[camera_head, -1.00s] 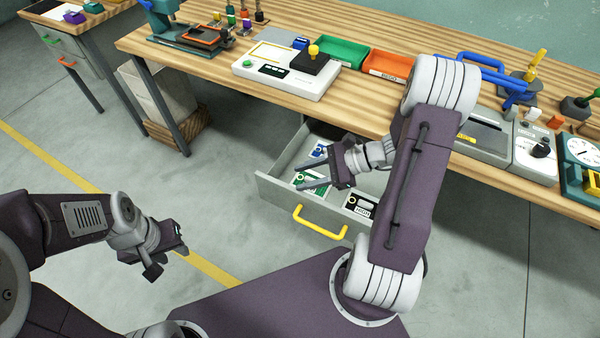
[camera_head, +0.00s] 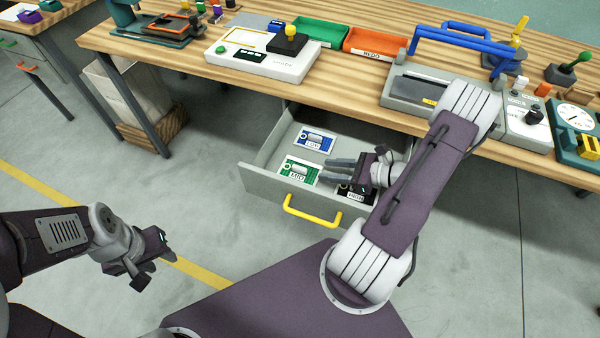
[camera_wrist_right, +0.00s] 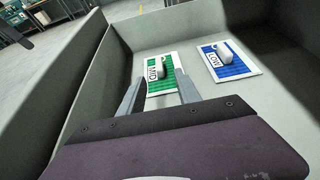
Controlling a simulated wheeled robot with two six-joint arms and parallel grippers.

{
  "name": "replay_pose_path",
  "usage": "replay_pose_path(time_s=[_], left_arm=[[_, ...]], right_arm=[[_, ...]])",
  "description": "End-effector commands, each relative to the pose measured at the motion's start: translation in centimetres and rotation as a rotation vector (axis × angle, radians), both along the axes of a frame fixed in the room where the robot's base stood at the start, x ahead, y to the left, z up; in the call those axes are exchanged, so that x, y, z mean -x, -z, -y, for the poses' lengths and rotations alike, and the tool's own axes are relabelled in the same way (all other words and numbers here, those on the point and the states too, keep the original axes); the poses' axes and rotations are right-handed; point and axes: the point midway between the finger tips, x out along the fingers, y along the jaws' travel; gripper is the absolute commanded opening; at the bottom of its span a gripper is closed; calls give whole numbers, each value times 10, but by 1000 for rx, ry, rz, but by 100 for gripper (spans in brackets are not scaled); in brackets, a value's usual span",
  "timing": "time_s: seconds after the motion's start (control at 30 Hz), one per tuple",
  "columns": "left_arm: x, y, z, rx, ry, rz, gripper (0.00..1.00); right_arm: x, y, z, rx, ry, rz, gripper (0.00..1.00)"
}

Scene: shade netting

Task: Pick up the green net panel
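The green net panel (camera_head: 290,167), labelled MID with a white grip, lies flat in the open drawer (camera_head: 262,182). My right gripper (camera_head: 326,169) is open and empty, just right of it in the head view. In the right wrist view the green panel (camera_wrist_right: 160,62) lies ahead of the two spread fingers (camera_wrist_right: 157,92), which cover part of its lower edges; I cannot tell whether they touch it. My left gripper (camera_head: 150,258) is far left of the drawer; its finger opening is unclear.
A blue panel (camera_head: 315,139) labelled LOW lies behind the green one. A black panel (camera_head: 351,194) labelled HIGH is partly hidden under my right gripper. The drawer has a yellow handle (camera_head: 313,212) and grey walls. The wooden bench (camera_head: 345,88) overhangs it.

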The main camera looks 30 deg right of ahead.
Motion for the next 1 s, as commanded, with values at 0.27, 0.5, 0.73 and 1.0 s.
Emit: replay_pose_path(time_s=[0.27, 0.5, 0.73, 1.0], left_arm=[[0, 7, 0, 0, 0, 0, 36], [0, 14, 0, 0, 0, 0, 36], [0, 19, 0, 0, 0, 0, 36], [0, 18, 0, 0, 0, 0, 36]], right_arm=[[-26, 14, -23, 0, -5, 0, 40], [-39, 24, -38, -1, -10, -1, 40], [-62, 34, -56, 2, -7, 0, 40], [-63, 34, -56, 2, -5, 0, 23]])
